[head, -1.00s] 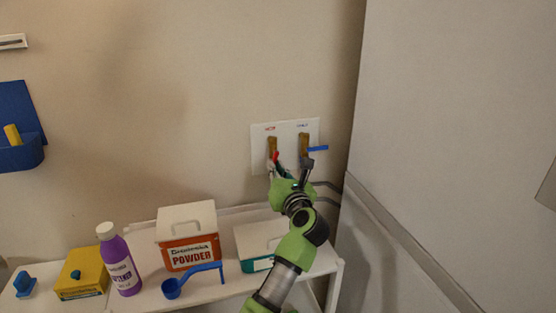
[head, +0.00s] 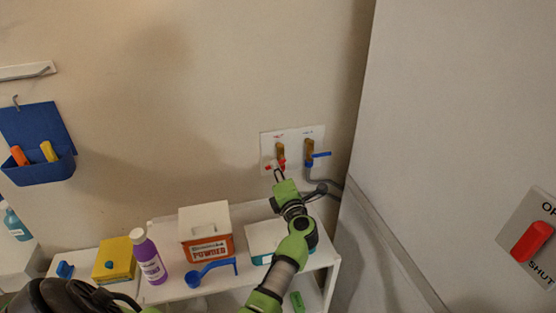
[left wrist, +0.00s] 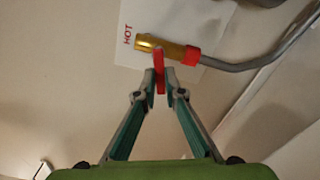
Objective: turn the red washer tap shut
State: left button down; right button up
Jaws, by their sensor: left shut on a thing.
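The red washer tap has a brass body (head: 281,150) under the HOT label on a white wall plate (head: 266,142). Its red handle (left wrist: 159,66) stands across the brass body, roughly at a right angle to it, in the left wrist view. In the head view the handle (head: 268,168) sticks out to the left. My left gripper (head: 279,174) is at the tap from below. In the left wrist view its fingertips (left wrist: 162,84) are shut on the red handle's lower end. A red collar (left wrist: 192,55) joins the tap to a grey hose. My right gripper is not in view.
A second brass tap with a blue handle (head: 321,154) is close on the right. Below, a white shelf (head: 325,260) holds a powder box (head: 206,232), a purple bottle (head: 149,257) and a blue scoop (head: 210,271). A grey wall with a red lever (head: 532,241) stands at the right.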

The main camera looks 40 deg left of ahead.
pick_arm(q)
jog(key=shift+a+r+m+p, duration=0.1)
jog(key=shift+r+m+p, duration=0.25)
jog(key=shift+m+p, duration=0.7)
jog(key=shift+r+m+p, duration=0.3)
jog(key=shift+m+p, duration=0.65)
jog(key=shift+p, duration=0.05)
jog(key=c, duration=2.1)
grip_release()
jog(key=shift+c, duration=0.2)
jog(key=shift+f, duration=0.1)
